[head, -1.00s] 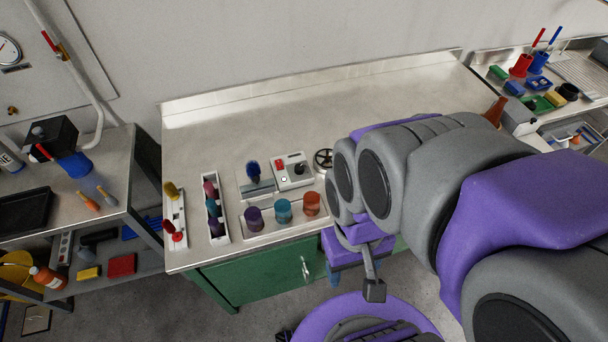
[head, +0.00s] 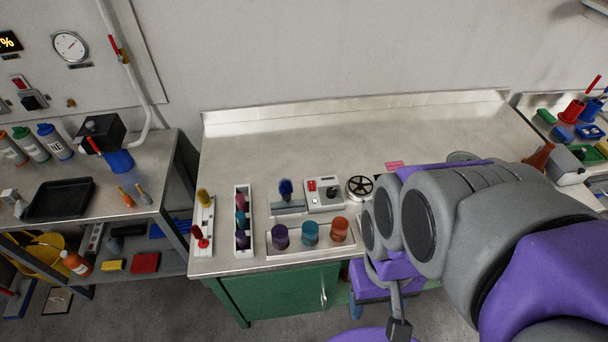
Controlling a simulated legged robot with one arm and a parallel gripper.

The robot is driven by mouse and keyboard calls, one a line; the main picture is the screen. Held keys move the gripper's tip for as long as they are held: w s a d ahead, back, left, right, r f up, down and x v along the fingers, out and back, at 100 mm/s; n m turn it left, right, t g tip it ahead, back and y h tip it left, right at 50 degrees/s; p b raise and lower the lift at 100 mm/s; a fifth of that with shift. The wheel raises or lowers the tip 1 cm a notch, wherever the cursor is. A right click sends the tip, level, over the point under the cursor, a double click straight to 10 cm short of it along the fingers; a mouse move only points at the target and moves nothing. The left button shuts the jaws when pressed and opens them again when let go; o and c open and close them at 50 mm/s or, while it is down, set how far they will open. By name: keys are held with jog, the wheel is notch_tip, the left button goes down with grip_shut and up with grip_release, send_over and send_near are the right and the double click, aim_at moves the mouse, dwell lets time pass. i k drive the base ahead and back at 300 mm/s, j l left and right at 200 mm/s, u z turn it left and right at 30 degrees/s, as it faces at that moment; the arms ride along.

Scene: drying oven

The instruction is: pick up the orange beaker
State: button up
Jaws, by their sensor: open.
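The orange beaker (head: 340,230) stands upright in a pale tray (head: 296,250) near the bench's front edge. It is the rightmost of three beakers, beside a teal beaker (head: 310,233) and a purple beaker (head: 280,236). My gripper (head: 378,316) shows only in part, at the lower right below my purple and grey arm links. It is open and apart from the orange beaker, to its right and lower in the picture, off the bench's front edge. Much of it is hidden by my arm.
A control box (head: 324,194) and a black handwheel (head: 359,188) sit behind the beakers. Two narrow racks (head: 243,246) with coloured items stand to the left. The back of the metal bench (head: 320,139) is clear. A green cabinet (head: 275,297) is below.

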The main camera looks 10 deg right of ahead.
aim_at(339, 227)
jog(key=z, duration=0.7)
jog(key=j+z, duration=0.35)
jog(key=k+j+z, duration=0.2)
jog(key=j+z, duration=0.2)
jog(key=k+j+z, duration=0.15)
jog(key=j+z, duration=0.2)
jog(key=k+j, duration=0.1)
jog(key=j, duration=0.15)
jog(key=k+j, duration=0.1)
jog(key=j, duration=0.1)
